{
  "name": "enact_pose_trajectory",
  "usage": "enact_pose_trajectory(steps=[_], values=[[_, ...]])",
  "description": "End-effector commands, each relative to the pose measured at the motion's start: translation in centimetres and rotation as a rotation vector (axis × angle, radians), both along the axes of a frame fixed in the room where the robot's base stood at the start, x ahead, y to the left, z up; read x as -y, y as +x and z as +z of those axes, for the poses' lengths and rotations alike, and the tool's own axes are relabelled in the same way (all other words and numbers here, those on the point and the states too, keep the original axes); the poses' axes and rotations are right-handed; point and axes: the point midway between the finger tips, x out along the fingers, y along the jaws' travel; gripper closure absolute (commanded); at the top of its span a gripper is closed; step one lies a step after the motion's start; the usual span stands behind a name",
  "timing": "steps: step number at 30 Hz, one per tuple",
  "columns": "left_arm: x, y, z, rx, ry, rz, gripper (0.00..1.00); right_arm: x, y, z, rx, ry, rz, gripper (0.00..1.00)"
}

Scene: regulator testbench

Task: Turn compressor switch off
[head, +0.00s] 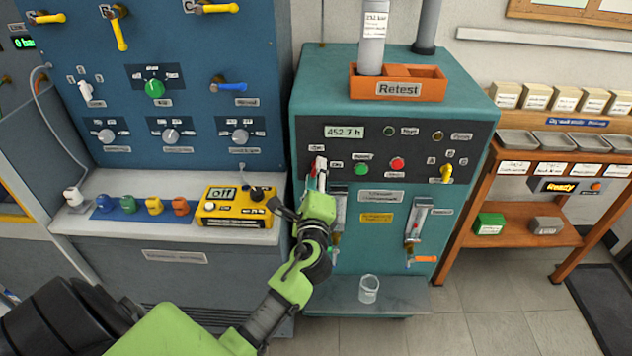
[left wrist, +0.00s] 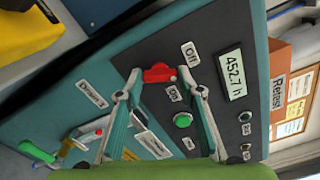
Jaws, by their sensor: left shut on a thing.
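The teal compressor unit (head: 460,90) has a dark panel with a "452.7 h" display. At the panel's left end is a red switch (left wrist: 158,73), between an "Off" label (left wrist: 190,52) and an "On" label (left wrist: 173,93). My left gripper (left wrist: 150,76) is shut on the red switch, one fingertip on each side of it. In the head view my left gripper (head: 318,172) reaches up to the panel's left end and hides most of the switch. I cannot tell the switch's exact angle. My right gripper is not in view.
A green button (head: 362,169) and a red button (head: 397,164) sit right of the switch. Gauges (head: 338,210) hang below. A glass beaker (head: 369,289) stands on the lower shelf. A yellow meter (head: 235,220) lies on the bench to the left.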

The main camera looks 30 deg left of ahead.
Motion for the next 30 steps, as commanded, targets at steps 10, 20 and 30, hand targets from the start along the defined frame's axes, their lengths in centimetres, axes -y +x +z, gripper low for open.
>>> enact_pose_trajectory(steps=[10, 20, 30], values=[[-0.1, 0.0, -0.2, 0.144, -0.232, 0.001, 0.87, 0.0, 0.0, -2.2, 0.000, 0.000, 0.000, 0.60], [-0.1, 0.0, 0.0, 0.212, -0.345, 0.002, 0.87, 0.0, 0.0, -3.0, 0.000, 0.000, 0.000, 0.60], [-0.1, 0.0, 0.0, 0.226, -0.368, 0.001, 0.87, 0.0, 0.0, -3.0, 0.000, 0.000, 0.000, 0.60]])
